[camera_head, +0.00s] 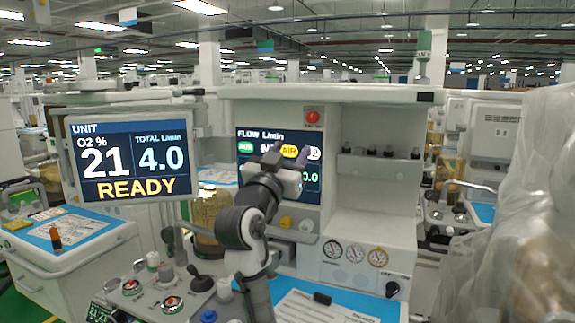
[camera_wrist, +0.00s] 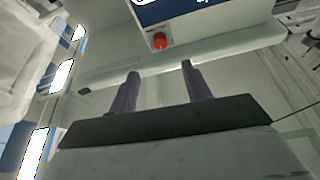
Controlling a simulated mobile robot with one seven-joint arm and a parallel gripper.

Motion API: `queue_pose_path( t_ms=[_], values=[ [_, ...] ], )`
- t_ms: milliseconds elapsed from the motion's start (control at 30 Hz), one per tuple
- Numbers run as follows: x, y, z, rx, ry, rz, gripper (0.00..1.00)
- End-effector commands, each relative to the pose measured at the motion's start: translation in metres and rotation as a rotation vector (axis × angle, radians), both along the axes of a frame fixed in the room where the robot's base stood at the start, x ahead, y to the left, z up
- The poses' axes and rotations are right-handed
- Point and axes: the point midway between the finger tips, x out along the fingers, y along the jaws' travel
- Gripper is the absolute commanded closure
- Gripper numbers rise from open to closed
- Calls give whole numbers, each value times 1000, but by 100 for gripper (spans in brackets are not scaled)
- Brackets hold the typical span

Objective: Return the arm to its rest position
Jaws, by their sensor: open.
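My arm (camera_head: 245,228) rises from the bottom middle of the head view and bends up toward the flow screen of the cart. My gripper (camera_head: 303,160) is in front of that screen and hides part of it. In the wrist view my gripper (camera_wrist: 160,70) shows two purple-grey fingers apart, with nothing between them. The flow screen (camera_head: 258,135) reads "FLOW L/min", with a lit yellow "AIR" label. Whether the fingers touch the screen cannot be told.
A red button (camera_head: 312,117) sits above the flow screen. A monitor (camera_head: 130,160) on the left reads "READY", 21 and 4.0. Knobs, gauges (camera_head: 355,253) and a blue work surface (camera_head: 285,290) lie below. Clear plastic sheeting (camera_head: 530,200) hangs at the right.

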Motion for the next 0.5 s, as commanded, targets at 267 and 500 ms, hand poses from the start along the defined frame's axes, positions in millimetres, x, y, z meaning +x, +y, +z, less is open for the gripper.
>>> queue_pose_path(
  t_ms=[267, 500],
  values=[
    [-9, 3, -4, 0, 0, 0, 51],
    [-10, 9, -3, -6, -7, 13, 51]
  ],
)
